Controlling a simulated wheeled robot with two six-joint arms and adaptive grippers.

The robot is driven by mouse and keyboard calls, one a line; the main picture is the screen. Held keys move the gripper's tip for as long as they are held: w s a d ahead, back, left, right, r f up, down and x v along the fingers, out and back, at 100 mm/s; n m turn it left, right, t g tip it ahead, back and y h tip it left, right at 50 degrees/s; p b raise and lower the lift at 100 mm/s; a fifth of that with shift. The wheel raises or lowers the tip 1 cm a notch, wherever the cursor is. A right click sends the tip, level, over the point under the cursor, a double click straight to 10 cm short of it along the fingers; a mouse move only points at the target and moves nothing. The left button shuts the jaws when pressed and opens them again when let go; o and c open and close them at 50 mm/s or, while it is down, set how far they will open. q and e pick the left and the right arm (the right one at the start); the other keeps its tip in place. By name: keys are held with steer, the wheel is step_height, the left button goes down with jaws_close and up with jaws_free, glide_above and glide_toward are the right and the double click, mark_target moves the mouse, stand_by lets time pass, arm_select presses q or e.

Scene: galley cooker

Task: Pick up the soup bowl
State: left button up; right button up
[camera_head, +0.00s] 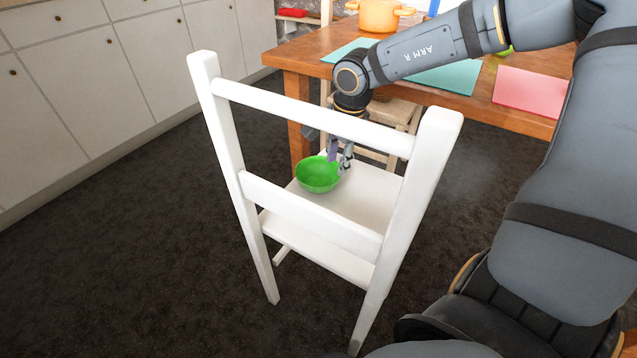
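The soup bowl looks like the green bowl (318,176) on the seat of a white chair (383,192), seen between the chair's back rails. It is upright and looks empty. My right gripper (343,166) points down at the bowl's right rim, behind the chair's top rail. Its fingers are at or very near the rim. The top rail hides part of the gripper, and I cannot tell whether the fingers are closed on the rim. My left gripper is not in view.
The chair's back rails stand between me and the bowl. A wooden table (290,62) behind holds an orange pot (378,15), teal mats (446,78) and a pink mat (530,92). Another chair (397,112) stands by it. White cabinets (110,75) line the left; the dark floor there is clear.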

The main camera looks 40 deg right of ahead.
mark_target(334, 183)
steer(key=f+b, duration=0.1)
steer(key=f, duration=0.2)
steer(key=f+b, duration=0.2)
steer(key=f, duration=0.1)
steer(key=w+f+b, duration=0.1)
steer(key=f, duration=0.1)
steer(key=shift+w+f, duration=0.1)
steer(key=shift+f, duration=0.3)
steer(key=shift+r, duration=0.1)
steer(key=shift+c, duration=0.4)
jaws_close()
